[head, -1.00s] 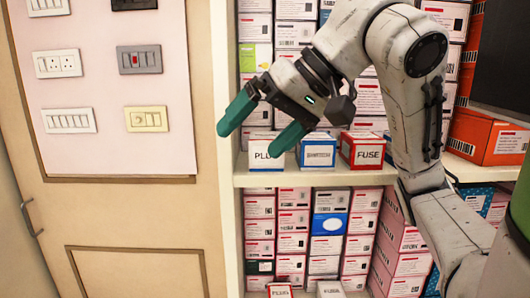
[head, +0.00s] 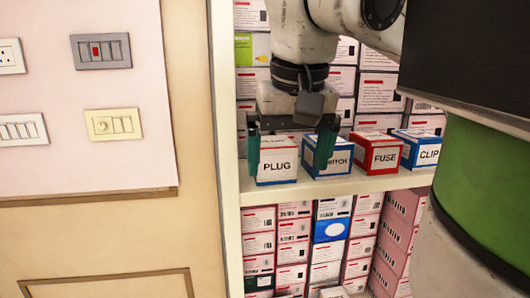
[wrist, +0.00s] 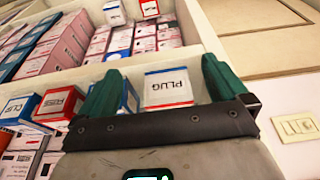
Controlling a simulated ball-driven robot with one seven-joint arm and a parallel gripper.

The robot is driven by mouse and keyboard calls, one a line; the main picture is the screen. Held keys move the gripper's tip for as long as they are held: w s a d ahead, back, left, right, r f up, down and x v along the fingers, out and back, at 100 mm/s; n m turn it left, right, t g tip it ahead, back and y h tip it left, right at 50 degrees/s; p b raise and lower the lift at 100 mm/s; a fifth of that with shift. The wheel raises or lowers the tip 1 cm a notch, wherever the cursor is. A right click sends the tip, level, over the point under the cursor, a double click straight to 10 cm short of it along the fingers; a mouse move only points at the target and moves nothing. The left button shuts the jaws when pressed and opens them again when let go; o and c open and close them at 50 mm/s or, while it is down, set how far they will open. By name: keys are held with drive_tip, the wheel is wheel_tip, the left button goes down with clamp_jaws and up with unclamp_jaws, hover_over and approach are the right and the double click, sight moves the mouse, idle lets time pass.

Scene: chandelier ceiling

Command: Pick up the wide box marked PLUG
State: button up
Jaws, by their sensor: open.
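The white box marked PLUG (head: 277,170) stands upright at the left end of the shelf's front row. In the wrist view the PLUG box (wrist: 168,90) appears upside down between the fingers. My gripper (head: 287,170) points down over it with green fingers open. One finger is by the box's left side, the other by its right side near the blue-edged box (head: 342,162), which it partly covers. In the wrist view my gripper (wrist: 160,68) is open and empty. Whether the fingers touch the box cannot be told.
A red FUSE box (head: 387,160) and a blue CLIP box (head: 428,153) stand to the right on the shelf (head: 300,191). Stacked cartons fill the space behind and below. A cabinet upright (head: 226,150) is close on the left, beside a switch panel (head: 110,160).

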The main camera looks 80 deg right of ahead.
sight(274, 143)
drive_tip(key=w+d, duration=0.1)
drive_tip(key=d, duration=0.2)
drive_tip(key=w+d+p, duration=0.1)
drive_tip(key=d, duration=0.1)
drive_tip(key=w+d, duration=0.1)
drive_tip(key=d, duration=0.2)
drive_tip(key=shift+w+d+r, duration=0.1)
drive_tip(key=shift+w+d, duration=0.25)
drive_tip(key=shift+d+p+x, duration=0.2)
drive_tip(key=shift+p+x, duration=0.3)
drive_tip(key=shift+x, duration=2.1)
drive_tip(key=shift+w, duration=0.1)
drive_tip(key=c, duration=0.9)
drive_tip(key=shift+r, duration=0.15)
